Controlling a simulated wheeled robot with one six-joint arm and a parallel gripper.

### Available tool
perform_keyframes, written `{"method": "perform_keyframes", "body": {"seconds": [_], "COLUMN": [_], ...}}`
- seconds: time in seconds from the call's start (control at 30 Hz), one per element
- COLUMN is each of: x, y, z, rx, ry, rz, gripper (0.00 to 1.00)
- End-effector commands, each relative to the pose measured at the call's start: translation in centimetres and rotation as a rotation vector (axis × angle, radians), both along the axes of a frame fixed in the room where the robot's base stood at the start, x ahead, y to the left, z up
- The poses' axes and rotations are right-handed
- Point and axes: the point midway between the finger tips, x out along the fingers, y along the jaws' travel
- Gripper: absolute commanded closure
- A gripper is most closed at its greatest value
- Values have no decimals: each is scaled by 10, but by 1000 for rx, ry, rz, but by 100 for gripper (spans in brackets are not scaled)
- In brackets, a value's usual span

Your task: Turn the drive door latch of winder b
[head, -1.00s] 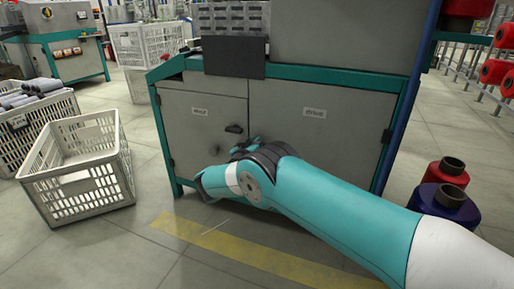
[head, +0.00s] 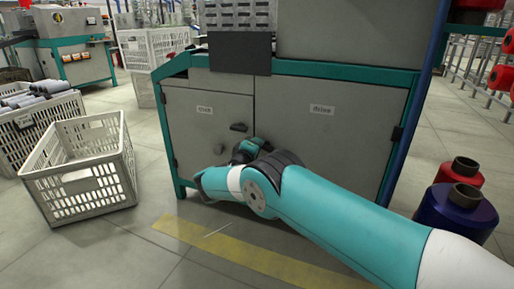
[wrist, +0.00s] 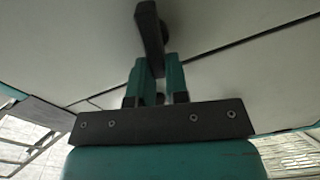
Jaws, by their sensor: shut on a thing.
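The cabinet of the winder has two grey doors. The right door (head: 335,140) carries a label that reads "drive".
An empty white crate (head: 75,180) stands on the floor at left, with a crate of bobbins (head: 40,125) behind it. A red spool (head: 460,175) and a blue spool (head: 455,212) stand at right. A yellow floor stripe (head: 240,255) crosses in front.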

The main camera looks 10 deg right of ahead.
Motion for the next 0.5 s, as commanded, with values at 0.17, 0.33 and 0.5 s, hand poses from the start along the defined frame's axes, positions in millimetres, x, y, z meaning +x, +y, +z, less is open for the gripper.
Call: {"method": "perform_keyframes", "body": {"seconds": [0.17, 0.33, 0.5], "x": [0, 0, 0], "y": [0, 0, 0], "z": [-6, -8, -9], "rx": [-107, -184, -230], "ry": [80, 135, 170], "rz": [-3, -2, -1], "gripper": [100, 100, 100]}}
